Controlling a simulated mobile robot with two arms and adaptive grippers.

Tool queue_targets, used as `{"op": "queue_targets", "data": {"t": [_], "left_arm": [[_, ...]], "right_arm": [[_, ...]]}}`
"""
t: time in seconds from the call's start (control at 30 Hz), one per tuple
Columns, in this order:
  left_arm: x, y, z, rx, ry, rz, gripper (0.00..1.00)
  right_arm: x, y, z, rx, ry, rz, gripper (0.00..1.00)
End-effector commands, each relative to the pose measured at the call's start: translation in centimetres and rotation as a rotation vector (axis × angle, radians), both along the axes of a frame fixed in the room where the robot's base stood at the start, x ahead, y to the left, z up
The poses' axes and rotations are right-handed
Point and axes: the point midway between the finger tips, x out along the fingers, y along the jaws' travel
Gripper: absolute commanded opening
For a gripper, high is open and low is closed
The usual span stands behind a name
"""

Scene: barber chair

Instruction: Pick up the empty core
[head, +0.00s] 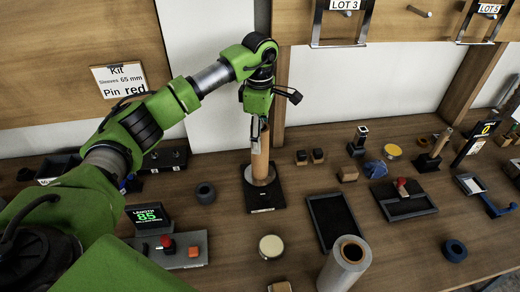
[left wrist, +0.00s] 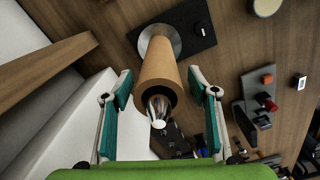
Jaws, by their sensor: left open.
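The empty core, a bare brown cardboard tube (head: 260,158), stands upright on a metal-flanged holder with a black base (head: 264,196). In the left wrist view the core (left wrist: 158,72) shows end-on, with a shiny metal spindle tip (left wrist: 158,104) poking out of its near end. My left gripper (head: 257,128) is at the top of the core. In the left wrist view its two teal-padded fingers (left wrist: 160,80) are open, one on either side of the core, with gaps visible. My right gripper is not in view.
A wrapped roll (head: 336,272) stands at the front, beside a black tray (head: 333,220). A length display (head: 149,216) reads 85, with a red-button box (head: 182,249) near it. Dark rings, small blocks and a tool stand (head: 433,155) are spread over the wooden bench.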

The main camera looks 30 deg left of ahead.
Motion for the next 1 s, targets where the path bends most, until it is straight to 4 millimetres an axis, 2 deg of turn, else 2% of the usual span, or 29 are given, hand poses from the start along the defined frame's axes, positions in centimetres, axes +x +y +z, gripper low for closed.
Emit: {"op": "queue_targets", "data": {"t": [0.03,0.2,0.47,0.6,0.63,1.0], "left_arm": [[-0.1,-0.1,-0.5,0.001,0.005,0.0,0.54],[0.0,-0.1,-2.6,0.0,0.001,-0.001,0.54],[0.0,-0.1,-2.9,0.0,0.0,-0.001,0.54],[0.0,-0.1,-2.9,0.0,0.0,-0.001,0.18],[0.0,-0.1,-2.9,0.0,0.0,-0.001,0.13],[0.1,-0.1,-2.7,0.0,-0.001,0.0,0.13]], "right_arm": [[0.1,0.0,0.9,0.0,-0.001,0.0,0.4],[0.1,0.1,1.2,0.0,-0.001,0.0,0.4],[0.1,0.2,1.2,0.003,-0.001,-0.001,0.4],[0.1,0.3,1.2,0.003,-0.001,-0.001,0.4],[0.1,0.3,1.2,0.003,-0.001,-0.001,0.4],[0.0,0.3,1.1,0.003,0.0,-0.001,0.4]]}}
